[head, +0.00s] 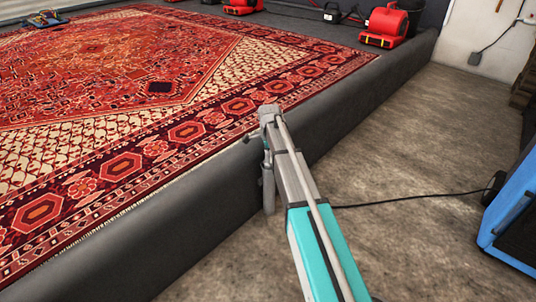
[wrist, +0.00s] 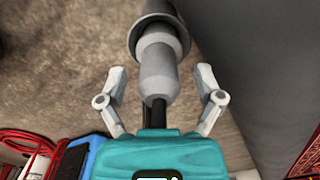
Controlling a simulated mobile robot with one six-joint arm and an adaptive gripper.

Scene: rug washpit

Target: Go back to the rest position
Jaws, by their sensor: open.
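My gripper (wrist: 160,76) is open in the wrist view, with its two grey fingers spread apart. A grey stepped cylinder on a dark rod (wrist: 160,62) shows between and beyond the fingers; I cannot tell whether they touch it or whether it is part of me. In the head view my teal and grey arm reaches from the bottom right to the dark curb. A grey part hangs down at its far end, in front of the curb's side; the fingers cannot be made out there.
The dark curb (head: 368,105) borders the pit with a patterned red rug (head: 110,75). Red blowers (head: 386,24) stand along the back. A blue machine (head: 512,225) stands at right, its black cable (head: 415,198) crossing the floor. The concrete floor (head: 420,130) is otherwise mostly clear.

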